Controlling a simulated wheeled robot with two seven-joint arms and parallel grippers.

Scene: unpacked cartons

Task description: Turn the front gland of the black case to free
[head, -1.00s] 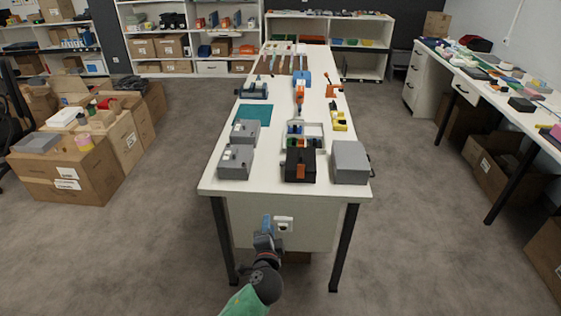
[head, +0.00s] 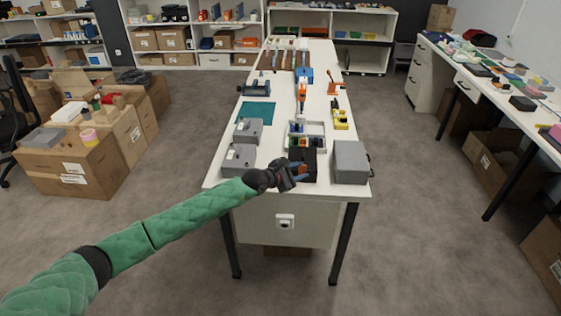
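The black case (head: 309,164) stands near the front edge of the white table, between grey boxes. My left gripper (head: 301,170) is at the front left side of the black case, its fingers over the case's front. The gripper and wrist cover part of that front, so the front gland cannot be made out. Whether the fingers are open or shut on anything is too small to tell. My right gripper is not in view.
A grey box (head: 351,163) stands close on the right of the case. Two more grey boxes (head: 239,159) stand on the left. A tray of small parts (head: 307,129) is just behind. The table's front edge (head: 285,194) lies below my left arm.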

